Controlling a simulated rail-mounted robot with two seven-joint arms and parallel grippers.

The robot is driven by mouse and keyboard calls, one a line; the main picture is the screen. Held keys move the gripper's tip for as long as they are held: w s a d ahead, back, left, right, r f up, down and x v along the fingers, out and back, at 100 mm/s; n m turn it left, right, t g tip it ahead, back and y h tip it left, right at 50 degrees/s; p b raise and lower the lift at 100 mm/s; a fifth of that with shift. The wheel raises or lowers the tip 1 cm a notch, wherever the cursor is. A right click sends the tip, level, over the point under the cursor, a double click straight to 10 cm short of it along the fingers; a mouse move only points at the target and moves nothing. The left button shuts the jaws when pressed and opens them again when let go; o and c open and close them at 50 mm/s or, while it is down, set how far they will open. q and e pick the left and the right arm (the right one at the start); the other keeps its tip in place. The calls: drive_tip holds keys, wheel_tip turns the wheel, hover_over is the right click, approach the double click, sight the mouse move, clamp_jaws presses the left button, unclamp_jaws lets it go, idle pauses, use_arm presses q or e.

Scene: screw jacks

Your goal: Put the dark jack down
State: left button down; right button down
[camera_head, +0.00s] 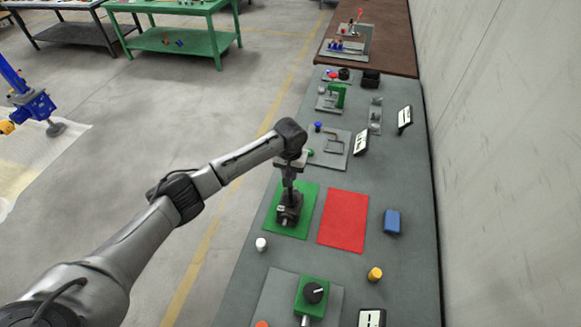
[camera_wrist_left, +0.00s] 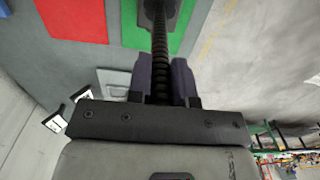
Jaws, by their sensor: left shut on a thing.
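The dark jack (camera_head: 289,208) is at the green mat (camera_head: 273,228) in the head view, upright, with its base over the mat. I cannot tell whether its base touches the mat. My left gripper (camera_head: 289,180) comes down from above onto its upper part. In the left wrist view, the fingers (camera_wrist_left: 162,85) are shut on the jack's threaded screw (camera_wrist_left: 160,45); the green mat (camera_wrist_left: 130,25) lies beyond. My right gripper is in neither view.
A red mat (camera_head: 343,220) lies right of the green mat. A blue block (camera_head: 392,221), a yellow knob (camera_head: 375,274) and a white cap (camera_head: 261,244) stand nearby. The red mat is bare.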

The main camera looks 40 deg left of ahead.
use_arm(q)
drive_tip(key=shift+w+f, duration=0.15)
drive_tip(key=shift+f, duration=0.05)
idle(0.4)
drive_tip(key=c, duration=1.5)
unclamp_jaws()
drive_tip(key=shift+f, duration=0.4)
drive_tip(key=o, duration=0.3)
drive_tip(key=shift+a+r, duration=0.1)
drive_tip(key=shift+o, duration=0.9)
